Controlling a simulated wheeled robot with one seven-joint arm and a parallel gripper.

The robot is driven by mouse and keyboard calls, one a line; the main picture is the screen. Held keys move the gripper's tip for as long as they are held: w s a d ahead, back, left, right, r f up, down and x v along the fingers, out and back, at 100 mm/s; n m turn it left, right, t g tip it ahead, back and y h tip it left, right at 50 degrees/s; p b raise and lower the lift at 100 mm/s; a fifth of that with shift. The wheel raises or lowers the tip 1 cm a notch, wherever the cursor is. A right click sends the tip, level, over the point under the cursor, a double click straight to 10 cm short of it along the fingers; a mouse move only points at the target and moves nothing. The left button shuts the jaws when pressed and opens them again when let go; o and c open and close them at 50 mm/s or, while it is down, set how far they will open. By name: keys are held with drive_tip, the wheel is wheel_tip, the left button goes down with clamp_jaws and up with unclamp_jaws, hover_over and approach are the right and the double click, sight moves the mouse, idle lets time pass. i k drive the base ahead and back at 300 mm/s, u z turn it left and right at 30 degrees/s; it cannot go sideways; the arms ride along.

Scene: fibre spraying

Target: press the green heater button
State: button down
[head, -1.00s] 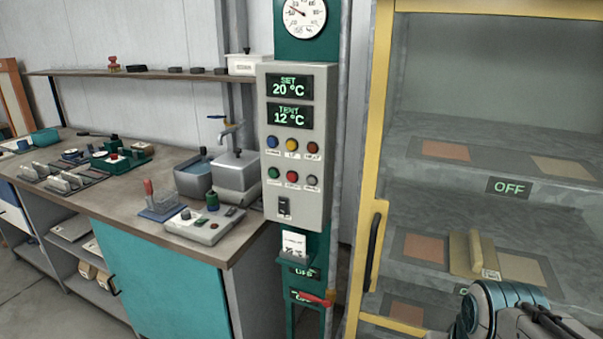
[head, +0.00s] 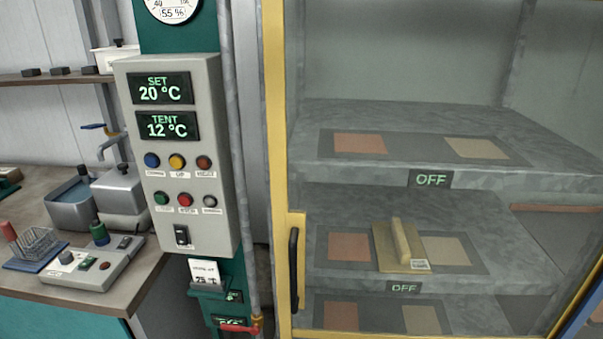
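A grey control panel (head: 213,160) is on a green post left of centre. It has two rows of round buttons. A green button (head: 162,198) is at the left of the lower row, beside a red button (head: 185,199) and a grey button (head: 210,200). The small label under the green button is too blurred to read. The upper row holds a blue button (head: 152,160), a yellow button (head: 176,161) and a dull red button (head: 204,162). The displays above read SET 20 °C (head: 161,88) and TENT 12 °C (head: 167,126). My gripper is not in view.
A yellow-framed cabinet (head: 277,150) with a black handle (head: 294,268) and grey shelves fills the right. A block with a grip (head: 385,247) sits on its middle shelf. A workbench (head: 140,290) with a small grey device (head: 92,264) stands at left. A red-handled valve (head: 238,327) is below the panel.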

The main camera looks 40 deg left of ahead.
sight(160, 198)
drive_tip(key=z, duration=1.45)
drive_tip(key=k, duration=1.1)
drive_tip(key=u, duration=2.15)
